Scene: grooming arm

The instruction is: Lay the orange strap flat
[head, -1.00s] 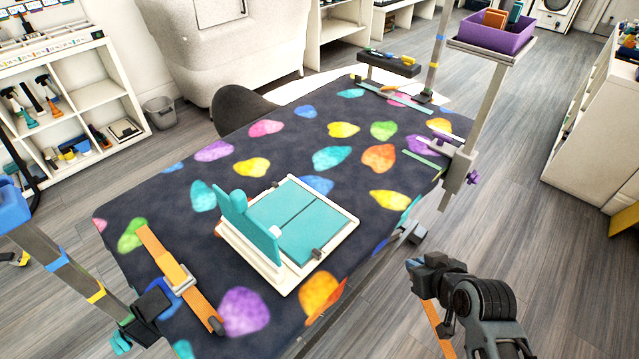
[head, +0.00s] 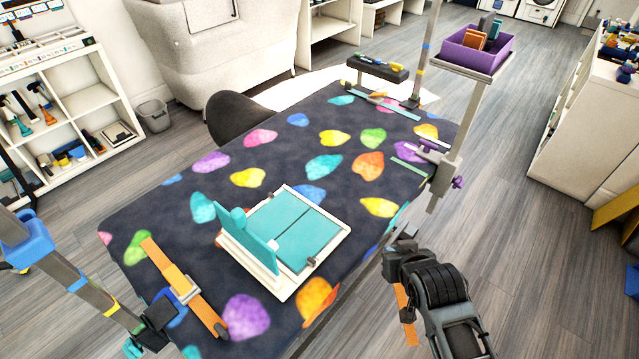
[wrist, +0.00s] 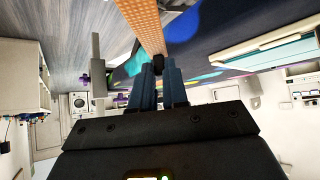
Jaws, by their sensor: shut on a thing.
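My gripper (head: 393,262) is beside the near right edge of the patterned table. In the wrist view its blue fingers (wrist: 172,82) are shut on the end of an orange strap (wrist: 143,22). The strap also shows in the head view (head: 405,315), hanging below my gripper, clear of the tabletop. A second orange strap piece with a metal buckle (head: 184,288) lies across the table's left end. Whether the two pieces join cannot be seen.
A white tray with teal panels (head: 298,235) sits mid-table on the dark patterned cover (head: 215,285). The floor right of the table is clear.

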